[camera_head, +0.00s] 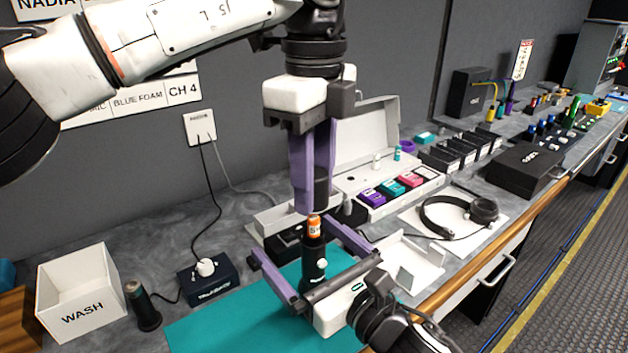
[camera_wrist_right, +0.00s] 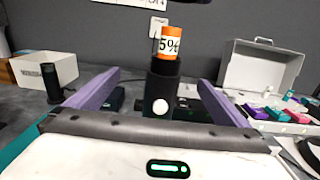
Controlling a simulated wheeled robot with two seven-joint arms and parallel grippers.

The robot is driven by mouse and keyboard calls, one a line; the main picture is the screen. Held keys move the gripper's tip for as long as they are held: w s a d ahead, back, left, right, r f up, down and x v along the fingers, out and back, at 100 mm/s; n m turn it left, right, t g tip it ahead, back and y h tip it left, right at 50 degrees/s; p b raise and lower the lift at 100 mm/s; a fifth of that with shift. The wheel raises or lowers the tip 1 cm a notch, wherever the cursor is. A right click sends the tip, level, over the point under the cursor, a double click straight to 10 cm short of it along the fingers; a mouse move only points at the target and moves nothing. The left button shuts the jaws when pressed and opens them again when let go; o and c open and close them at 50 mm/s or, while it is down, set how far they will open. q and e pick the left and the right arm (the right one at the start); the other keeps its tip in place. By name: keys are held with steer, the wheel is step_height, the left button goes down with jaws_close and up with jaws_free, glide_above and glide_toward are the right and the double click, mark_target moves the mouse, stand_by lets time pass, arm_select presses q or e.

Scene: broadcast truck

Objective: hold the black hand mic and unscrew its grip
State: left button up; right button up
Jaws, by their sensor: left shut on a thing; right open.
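The black hand mic's body (camera_head: 313,262) stands upright over the teal mat (camera_head: 225,325), its white button facing my right gripper. An orange battery with "5%" on it (camera_head: 314,227) sticks out of its open top. It also shows in the right wrist view (camera_wrist_right: 169,44), above the black body (camera_wrist_right: 161,90). My right gripper (camera_head: 295,238) is open, a finger on either side of the body, apart from it. My left gripper (camera_head: 314,200) points down above the battery, shut on a black piece (camera_head: 321,188) that looks like the mic's grip. The fingers partly hide this piece.
A white WASH bin (camera_head: 80,300), a black cylinder with a cable (camera_head: 143,308) and a black box with a white knob (camera_head: 208,280) stand at left. An open white case (camera_head: 365,140) with coloured blocks is behind. Headphones (camera_head: 455,215) and a white tray (camera_head: 415,262) are at right.

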mark_target(323, 267)
steer(key=shift+p+v, duration=0.45)
steer(key=shift+v, duration=4.7)
